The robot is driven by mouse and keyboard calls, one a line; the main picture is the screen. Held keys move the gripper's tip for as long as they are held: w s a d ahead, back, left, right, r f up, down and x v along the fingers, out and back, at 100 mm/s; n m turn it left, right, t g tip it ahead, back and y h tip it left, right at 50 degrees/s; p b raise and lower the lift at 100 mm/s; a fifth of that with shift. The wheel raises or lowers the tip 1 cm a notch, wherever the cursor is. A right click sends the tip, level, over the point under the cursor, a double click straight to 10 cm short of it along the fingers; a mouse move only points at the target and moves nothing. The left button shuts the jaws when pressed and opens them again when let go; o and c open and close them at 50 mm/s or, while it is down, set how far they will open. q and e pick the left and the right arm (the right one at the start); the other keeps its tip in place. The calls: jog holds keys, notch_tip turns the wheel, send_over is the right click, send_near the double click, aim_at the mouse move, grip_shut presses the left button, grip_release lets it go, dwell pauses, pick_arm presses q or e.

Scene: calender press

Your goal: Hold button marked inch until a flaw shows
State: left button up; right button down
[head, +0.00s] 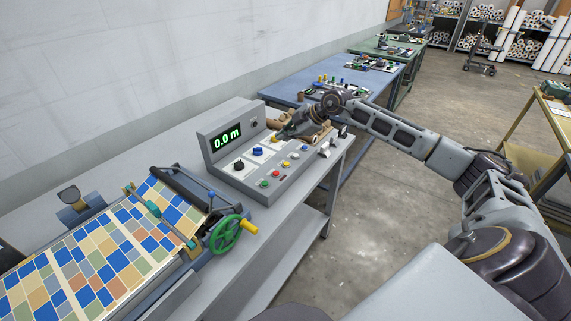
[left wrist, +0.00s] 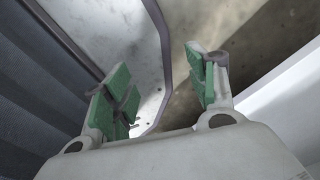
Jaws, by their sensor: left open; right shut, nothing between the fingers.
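The grey control box (head: 258,170) stands on the bench with a green display (head: 227,137) reading 0.0 m. Its panel carries dark and blue knobs and several small coloured buttons; their labels are too small to read, so I cannot tell which is marked inch. My right gripper (head: 279,137) is shut and empty at the upper right of the panel, over or beside a yellow part; I cannot tell if it touches. The patterned sheet (head: 95,250) of coloured blocks lies on the press at left, with no flaw that I can make out. My left gripper (left wrist: 160,88) is open and empty in the left wrist view.
A green handwheel (head: 226,235) with a yellow handle sits at the press's right side. A blue table (head: 300,88) with small items stands behind the bench. A yellow-framed table (head: 545,125) is at far right. The floor between is clear.

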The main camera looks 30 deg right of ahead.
pick_arm(q)
jog(key=shift+d+f, duration=0.1)
jog(key=shift+f, duration=0.1)
pick_arm(e)
jog(key=shift+f, duration=0.2)
jog(key=b, duration=0.5)
send_over(285, 165)
jog(key=shift+f, duration=2.55)
jog(key=shift+f+b, duration=0.4)
jog(key=shift+f, duration=1.25)
pick_arm(q)
jog(key=w+a+f, duration=0.1)
jog(key=a+f, duration=0.3)
jog(key=f, duration=0.1)
jog(key=shift+a+f, duration=0.3)
jog(key=shift+a, duration=0.05)
